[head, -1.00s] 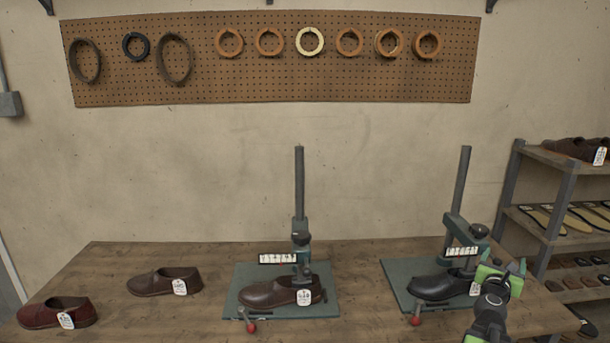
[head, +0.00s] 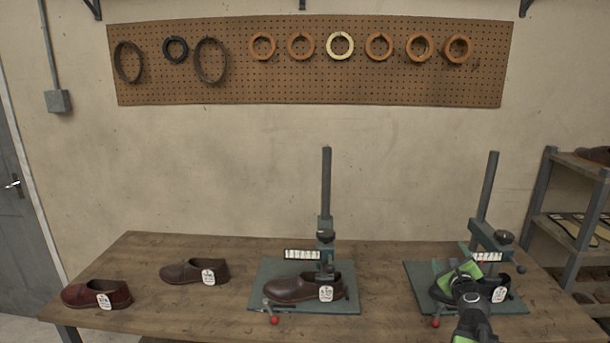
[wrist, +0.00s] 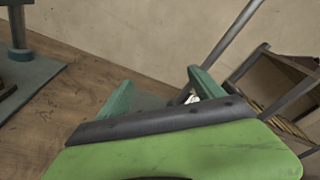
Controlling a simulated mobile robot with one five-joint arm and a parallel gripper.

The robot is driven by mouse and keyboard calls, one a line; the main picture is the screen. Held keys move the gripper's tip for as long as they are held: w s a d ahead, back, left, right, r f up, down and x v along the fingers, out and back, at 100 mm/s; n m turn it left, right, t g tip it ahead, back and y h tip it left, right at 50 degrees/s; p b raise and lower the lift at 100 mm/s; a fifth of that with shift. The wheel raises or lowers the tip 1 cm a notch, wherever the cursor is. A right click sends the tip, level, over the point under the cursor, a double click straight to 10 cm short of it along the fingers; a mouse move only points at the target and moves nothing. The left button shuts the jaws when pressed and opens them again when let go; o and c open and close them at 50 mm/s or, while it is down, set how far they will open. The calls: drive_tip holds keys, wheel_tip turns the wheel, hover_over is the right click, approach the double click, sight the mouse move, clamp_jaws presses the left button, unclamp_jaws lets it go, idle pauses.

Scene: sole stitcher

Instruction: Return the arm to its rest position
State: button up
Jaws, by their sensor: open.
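My gripper (head: 462,275), green and black, is at the right of the head view, in front of the right press (head: 486,235) and its black shoe (head: 508,280). It overlaps part of that shoe in the picture; I cannot tell whether they touch. The jaws are open and I see nothing held between them. In the wrist view, a broad green part of my gripper (wrist: 190,150) with a dark edge fills the lower middle.
The left press (head: 325,235) holds a brown shoe (head: 292,289). Another brown shoe (head: 184,273) and a reddish shoe (head: 84,294) lie on the wooden table (head: 200,315). A shelf rack (head: 557,212) stands at the right. A pegboard (head: 230,85) with rings hangs on the wall.

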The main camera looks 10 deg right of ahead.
drive_tip(key=w+a+f+n+g+y+p, duration=0.1)
drive_tip(key=a+f+n+g+y, duration=0.15)
drive_tip(key=a+n, duration=0.5)
drive_tip(key=w+a+f+n+g+y, duration=0.15)
drive_tip(key=a+f+n+y, duration=0.25)
drive_tip(key=a, duration=0.7)
drive_tip(key=w+a+f+n+g+y+p, duration=0.1)
drive_tip(key=w+a+f+n+y, duration=0.15)
drive_tip(key=a+n, duration=0.5)
drive_tip(key=s+a+f+n+g+h+p, duration=0.1)
drive_tip(key=s+a+f+n+g, duration=0.3)
drive_tip(key=s+a+n+g, duration=0.1)
drive_tip(key=s+a+f+n+g+h, duration=0.1)
drive_tip(key=s+a+f+n+g, duration=0.3)
drive_tip(key=s+a+n, duration=0.4)
drive_tip(key=s+a+g, duration=0.1)
drive_tip(key=s, duration=0.2)
drive_tip(key=shift+s+f+g+h+p, duration=0.2)
drive_tip(key=shift+s+g+h+p, duration=0.1)
drive_tip(key=shift+s+h+p, duration=0.1)
drive_tip(key=shift+a, duration=0.15)
